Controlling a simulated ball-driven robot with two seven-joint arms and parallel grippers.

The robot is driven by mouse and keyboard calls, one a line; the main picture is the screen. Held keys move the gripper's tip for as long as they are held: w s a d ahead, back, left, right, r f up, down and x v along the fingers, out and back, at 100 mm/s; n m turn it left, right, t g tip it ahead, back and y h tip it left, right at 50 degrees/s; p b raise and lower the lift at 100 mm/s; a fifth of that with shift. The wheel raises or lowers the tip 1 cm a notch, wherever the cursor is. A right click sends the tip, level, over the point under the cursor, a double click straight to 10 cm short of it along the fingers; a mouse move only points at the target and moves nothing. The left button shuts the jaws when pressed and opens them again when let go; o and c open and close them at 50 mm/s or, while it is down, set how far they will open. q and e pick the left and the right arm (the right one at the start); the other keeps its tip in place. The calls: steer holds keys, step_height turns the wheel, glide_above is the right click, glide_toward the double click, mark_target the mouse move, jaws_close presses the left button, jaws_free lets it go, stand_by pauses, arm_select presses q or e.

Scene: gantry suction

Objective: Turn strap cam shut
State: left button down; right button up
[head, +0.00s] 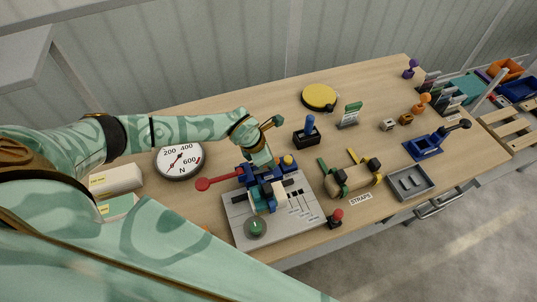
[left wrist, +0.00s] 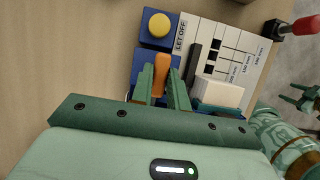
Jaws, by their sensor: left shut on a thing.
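My left gripper (head: 262,166) reaches down onto the blue mechanism (head: 262,176) at the back of the grey plate. In the left wrist view its green fingers (left wrist: 163,88) are shut on an orange handle (left wrist: 161,72), which stands on a blue block (left wrist: 142,65). I cannot tell whether this handle is the strap cam. A strap roll (head: 350,181) with green and yellow straps lies right of the plate, behind a STRAPS label (head: 361,199). My right gripper (left wrist: 302,97) shows small at the right edge of the left wrist view, its fingers apart and empty.
A yellow button (left wrist: 158,25) is close to my left fingers. A gauge (head: 180,160) and a joystick (head: 308,130) stand around it.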

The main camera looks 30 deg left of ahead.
stand_by(0.5)
arm_select(q)
steer(key=c, duration=1.4)
jaws_free()
steer(key=shift+o, duration=0.2)
steer(key=p+v, duration=0.1)
steer(key=v, duration=1.5)
steer(key=shift+s+p, duration=0.15)
steer(key=shift+p, duration=0.15)
steer(key=shift+r, duration=0.1)
